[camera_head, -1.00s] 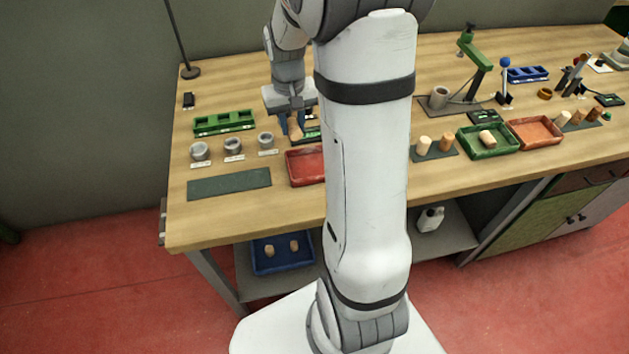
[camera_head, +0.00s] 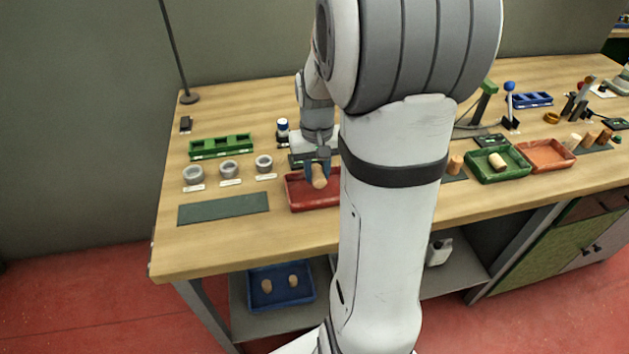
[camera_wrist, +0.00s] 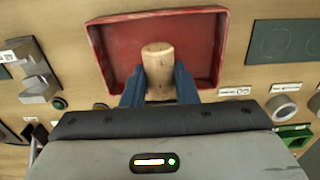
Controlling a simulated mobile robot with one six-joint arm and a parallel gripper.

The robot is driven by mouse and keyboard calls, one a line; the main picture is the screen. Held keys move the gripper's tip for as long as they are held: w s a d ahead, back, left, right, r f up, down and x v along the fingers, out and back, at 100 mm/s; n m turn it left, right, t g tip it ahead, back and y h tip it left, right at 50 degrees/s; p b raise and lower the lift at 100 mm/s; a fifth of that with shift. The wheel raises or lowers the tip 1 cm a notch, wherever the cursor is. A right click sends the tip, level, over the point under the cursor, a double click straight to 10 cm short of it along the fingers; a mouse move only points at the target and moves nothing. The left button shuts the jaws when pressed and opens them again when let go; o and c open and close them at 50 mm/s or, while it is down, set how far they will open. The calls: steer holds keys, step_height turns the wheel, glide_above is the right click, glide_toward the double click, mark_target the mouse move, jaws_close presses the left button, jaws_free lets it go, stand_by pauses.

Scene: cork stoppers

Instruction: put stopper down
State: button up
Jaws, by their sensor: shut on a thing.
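A tan cork stopper (camera_head: 319,178) is held between the blue fingers of my gripper (camera_head: 318,170). In the wrist view the stopper (camera_wrist: 158,70) stands out from between the fingertips (camera_wrist: 159,84), over the red tray (camera_wrist: 108,52). In the head view the red tray (camera_head: 308,204) lies below and around the stopper, and my arm hides its right part. The tray floor that shows is empty. I cannot tell whether the stopper touches the tray floor.
Three grey rings (camera_head: 229,169) with labels stand left of the tray, before a green slotted rack (camera_head: 221,145). A dark green mat (camera_head: 223,208) lies at front left. A green tray (camera_head: 498,175) with a stopper and an orange tray (camera_head: 546,155) are at right.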

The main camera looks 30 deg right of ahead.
mark_target(317, 180)
steer(key=shift+f, duration=1.5)
steer(key=shift+f, duration=0.1)
steer(key=shift+f, duration=0.15)
steer(key=o, duration=1)
